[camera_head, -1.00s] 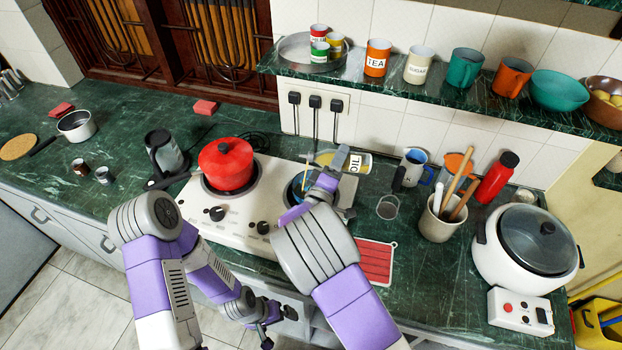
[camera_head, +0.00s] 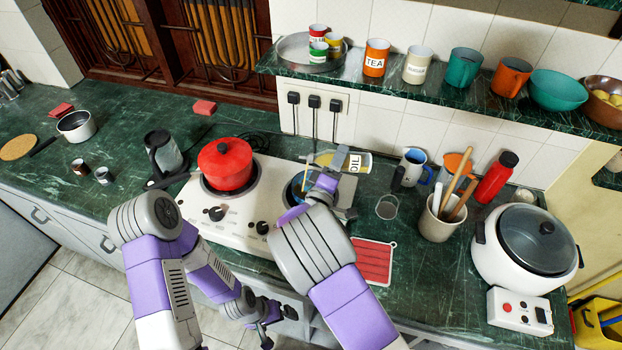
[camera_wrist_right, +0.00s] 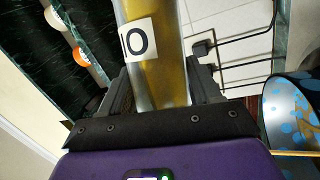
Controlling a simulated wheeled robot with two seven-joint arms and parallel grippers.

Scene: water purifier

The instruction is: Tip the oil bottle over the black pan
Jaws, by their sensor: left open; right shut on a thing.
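The oil bottle (camera_head: 357,163) is clear with yellow contents and a white OIL label. It lies nearly level over the stove's right side, one end pointing left. My right gripper (camera_head: 338,162) is shut on it; the right wrist view shows the bottle (camera_wrist_right: 160,75) between both fingers (camera_wrist_right: 160,95). The dark pan (camera_head: 294,190), bluish inside, sits on the right burner, below and left of the bottle, partly hidden by my right arm. A round blue-spotted surface (camera_wrist_right: 285,110), apparently the pan, shows at right in the wrist view. My left gripper (camera_head: 276,328) is open and empty, low before the counter.
A red pot (camera_head: 226,164) covers the left burner. A shelf (camera_head: 440,98) with cups overhangs the back. The left counter has free room.

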